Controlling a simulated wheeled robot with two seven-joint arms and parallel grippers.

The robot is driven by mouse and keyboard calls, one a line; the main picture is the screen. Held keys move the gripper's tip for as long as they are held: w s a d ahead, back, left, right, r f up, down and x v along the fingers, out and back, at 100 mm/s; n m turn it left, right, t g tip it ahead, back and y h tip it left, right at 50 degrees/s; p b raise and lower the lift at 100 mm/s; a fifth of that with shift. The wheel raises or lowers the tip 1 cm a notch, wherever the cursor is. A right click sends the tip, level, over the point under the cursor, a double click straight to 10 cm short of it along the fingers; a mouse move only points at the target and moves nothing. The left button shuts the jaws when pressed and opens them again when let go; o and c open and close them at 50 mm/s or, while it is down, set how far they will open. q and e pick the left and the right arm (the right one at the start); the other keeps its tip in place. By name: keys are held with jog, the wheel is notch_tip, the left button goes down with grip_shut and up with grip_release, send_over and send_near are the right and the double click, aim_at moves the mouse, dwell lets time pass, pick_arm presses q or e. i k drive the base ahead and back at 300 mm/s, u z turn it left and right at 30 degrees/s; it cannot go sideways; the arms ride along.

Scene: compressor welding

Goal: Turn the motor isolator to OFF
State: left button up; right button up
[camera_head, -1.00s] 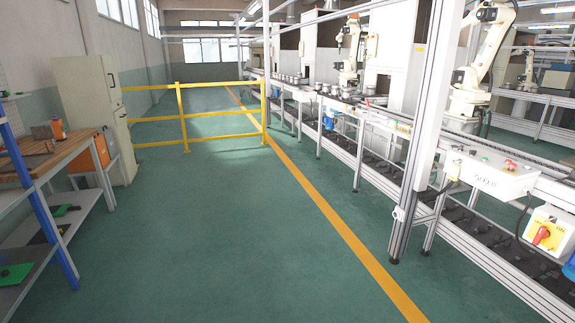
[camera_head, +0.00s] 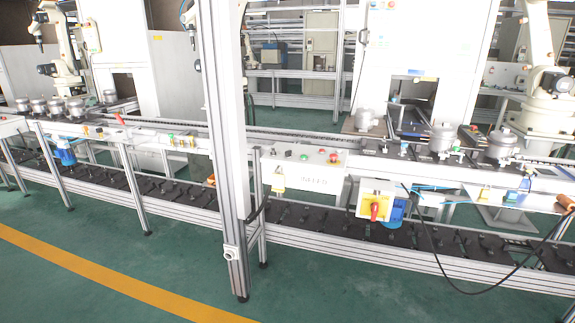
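The motor isolator (camera_head: 367,192) is a pale box with a yellow front plate and a red rotary handle (camera_head: 376,208). It hangs on the front of the conveyor line, right of the middle in the head view. A blue motor (camera_head: 397,211) shows just behind its right side. The handle looks roughly upright, but it is too small to read its exact position or the plate's markings. Neither of my grippers is in view, and nothing touches the isolator.
A white control box (camera_head: 310,178) with green and red buttons sits left of the isolator. An aluminium post (camera_head: 222,130) stands farther left. A black cable (camera_head: 480,291) loops down at right. Green floor with a yellow line (camera_head: 100,276) lies clear in front of the line.

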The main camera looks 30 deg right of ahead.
aim_at(375, 207)
jog(key=z, duration=0.5)
jog(key=i, duration=1.45)
jog(key=z, duration=0.45)
